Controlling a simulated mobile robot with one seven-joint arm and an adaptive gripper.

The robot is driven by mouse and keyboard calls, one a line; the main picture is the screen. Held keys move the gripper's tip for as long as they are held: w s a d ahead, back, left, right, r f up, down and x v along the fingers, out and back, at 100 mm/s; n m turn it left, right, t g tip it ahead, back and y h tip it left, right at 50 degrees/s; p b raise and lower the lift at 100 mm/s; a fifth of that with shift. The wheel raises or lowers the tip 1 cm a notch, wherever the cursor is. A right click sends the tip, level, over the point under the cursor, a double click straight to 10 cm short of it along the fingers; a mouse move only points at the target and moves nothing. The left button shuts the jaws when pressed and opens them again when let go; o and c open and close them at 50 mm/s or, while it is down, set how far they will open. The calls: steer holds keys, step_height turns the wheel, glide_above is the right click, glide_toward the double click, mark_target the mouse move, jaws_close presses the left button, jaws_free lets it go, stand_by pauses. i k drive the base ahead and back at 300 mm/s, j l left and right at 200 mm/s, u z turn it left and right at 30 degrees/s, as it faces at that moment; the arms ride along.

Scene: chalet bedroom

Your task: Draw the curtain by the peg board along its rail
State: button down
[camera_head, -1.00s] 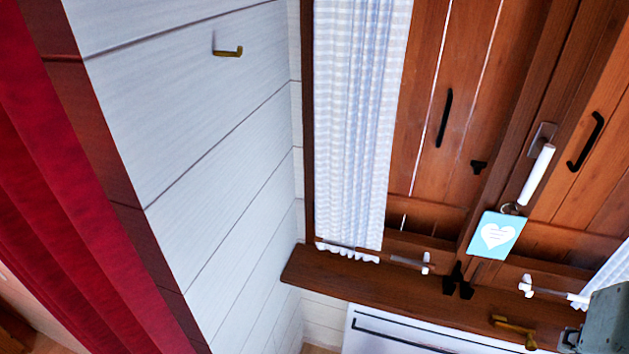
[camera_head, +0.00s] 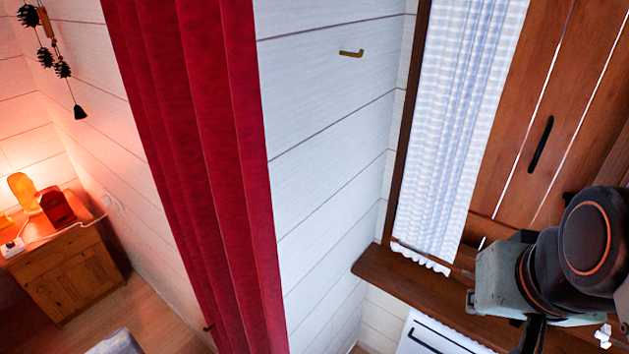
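A long red curtain (camera_head: 205,150) hangs in folds left of centre in the head view, beside a white plank wall. A pale blue-and-white checked curtain (camera_head: 455,130) hangs at the wooden shutters on the right. I see no peg board, so I cannot tell which curtain the task means. The red curtain's rail is out of view. My arm's end section (camera_head: 500,285) is at the lower right, in front of the window sill and apart from the red curtain. Its fingers are not clearly shown, so their opening cannot be told.
A brass hook (camera_head: 351,53) sits on the white wall (camera_head: 320,140). A wooden sill (camera_head: 385,280) runs below the shutters, above a white radiator (camera_head: 430,335). A wooden cabinet (camera_head: 70,265) with orange and red objects stands at the far left, with wooden floor near it.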

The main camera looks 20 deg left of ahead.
mark_target(189, 69)
steer(key=u, duration=1.55)
steer(key=k+j+z, duration=0.1)
